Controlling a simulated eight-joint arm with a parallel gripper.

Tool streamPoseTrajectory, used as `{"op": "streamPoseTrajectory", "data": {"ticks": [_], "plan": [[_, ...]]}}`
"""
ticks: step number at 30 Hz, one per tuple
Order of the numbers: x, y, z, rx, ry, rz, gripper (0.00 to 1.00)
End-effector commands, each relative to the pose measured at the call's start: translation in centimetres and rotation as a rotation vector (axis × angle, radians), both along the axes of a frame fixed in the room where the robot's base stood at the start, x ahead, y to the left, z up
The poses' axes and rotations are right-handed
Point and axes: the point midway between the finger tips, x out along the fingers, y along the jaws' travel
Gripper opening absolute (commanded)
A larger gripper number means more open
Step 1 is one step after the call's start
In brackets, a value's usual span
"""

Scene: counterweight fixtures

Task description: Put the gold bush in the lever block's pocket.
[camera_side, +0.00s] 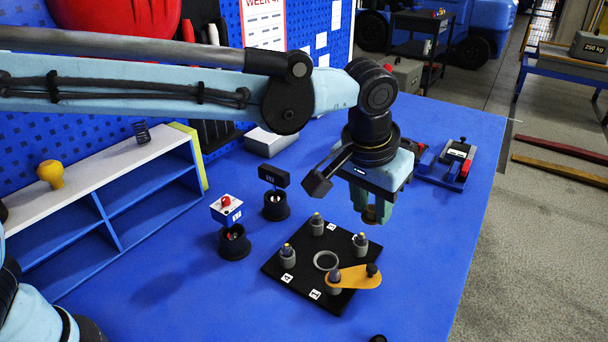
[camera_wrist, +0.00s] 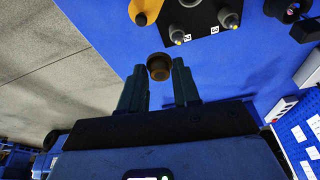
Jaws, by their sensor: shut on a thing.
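My gripper (camera_side: 372,208) is shut on a dark gold bush (camera_side: 370,215), held above the blue table, just behind and right of the black plate. In the wrist view the bush (camera_wrist: 159,67) shows between the fingertips of my gripper (camera_wrist: 159,75). The black plate (camera_side: 275,265) carries several grey posts, a grey ring (camera_side: 326,260) and an orange lever (camera_side: 352,278) with a dark knob. In the wrist view the lever (camera_wrist: 145,10) is partly cut off. I cannot tell for sure which fixture is the lever block, and no pocket is clearly visible.
Two black cups stand left of the plate, one with a red-button box (camera_side: 227,210), one with a black box (camera_side: 273,176). A white shelf (camera_side: 110,180) is at left.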

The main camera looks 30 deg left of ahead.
Motion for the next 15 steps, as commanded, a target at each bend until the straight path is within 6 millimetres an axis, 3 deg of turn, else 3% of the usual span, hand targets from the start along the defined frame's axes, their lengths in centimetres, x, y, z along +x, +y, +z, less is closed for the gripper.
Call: {"op": "streamPoseTrajectory", "data": {"ticks": [1, 3, 8, 15], "plan": [[0.2, 2.6, 0.6, -0.001, 0.001, 0.018, 0.02], [0.2, 5.6, 1.3, 0.001, 0.003, 0.030, 0.02], [-0.7, 12.2, 2.5, -0.001, 0.004, 0.060, 0.02], [-3.8, 20.8, 3.2, -0.003, -0.001, 0.103, 0.02]]}}
